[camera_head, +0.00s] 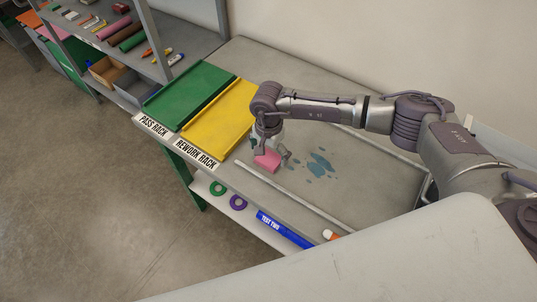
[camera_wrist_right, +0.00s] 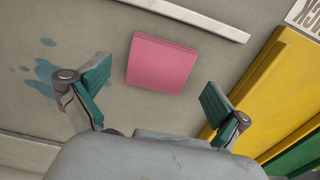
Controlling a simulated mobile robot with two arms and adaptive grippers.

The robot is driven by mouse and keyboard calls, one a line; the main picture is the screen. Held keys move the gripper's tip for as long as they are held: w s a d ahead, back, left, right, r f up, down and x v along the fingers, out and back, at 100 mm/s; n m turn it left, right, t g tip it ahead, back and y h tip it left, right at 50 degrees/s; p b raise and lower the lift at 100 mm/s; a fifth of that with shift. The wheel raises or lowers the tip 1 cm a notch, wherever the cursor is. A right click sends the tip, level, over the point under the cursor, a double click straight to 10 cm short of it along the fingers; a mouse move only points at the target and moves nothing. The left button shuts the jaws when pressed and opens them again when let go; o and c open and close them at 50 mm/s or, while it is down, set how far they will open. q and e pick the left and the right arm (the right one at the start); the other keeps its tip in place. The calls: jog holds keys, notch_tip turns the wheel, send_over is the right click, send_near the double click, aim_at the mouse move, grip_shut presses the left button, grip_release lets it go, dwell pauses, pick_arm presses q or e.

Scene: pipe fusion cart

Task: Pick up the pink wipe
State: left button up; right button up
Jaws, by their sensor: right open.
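The pink wipe (camera_head: 267,160) is a small flat pink square lying on the grey cart top, to the right of the yellow rack. It also shows in the right wrist view (camera_wrist_right: 161,63), a short way ahead of the fingertips and between their lines. My right gripper (camera_head: 270,150) is above and around the wipe in the head view, partly covering it. In the right wrist view my right gripper (camera_wrist_right: 156,95) is open, with its two green-padded fingers well apart and nothing between them. My left gripper is not in view.
A blue wet stain (camera_head: 320,164) lies right of the wipe. A pale rail (camera_head: 292,194) runs along the front. The yellow rework rack (camera_head: 218,118) and green pass rack (camera_head: 188,92) stand left. A blue tube (camera_head: 285,230) and rings lie on the lower shelf.

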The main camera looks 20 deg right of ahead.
jog(key=shift+f, duration=0.85)
jog(key=c, duration=0.8)
jog(key=shift+r, duration=0.15)
jog(key=shift+r+b, duration=0.45)
jog(key=shift+r, duration=0.1)
jog(key=r, duration=0.1)
jog(key=r+b, duration=0.1)
jog(key=shift+d+r+b, duration=0.2)
jog(key=shift+r+b, duration=0.1)
jog(key=shift+r, duration=0.1)
jog(key=shift+s+d+r+b, duration=0.65)
jog(key=shift+d+r, duration=0.5)
jog(key=shift+d, duration=0.65)
jog(key=shift+s+d+r+b, duration=0.6)
jog(key=shift+d+r, duration=0.6)
jog(key=shift+d, duration=0.6)
jog(key=shift+s+d+r+b, duration=0.65)
jog(key=shift+d+r, duration=0.5)
jog(key=shift+d, duration=0.65)
jog(key=shift+w, duration=0.15)
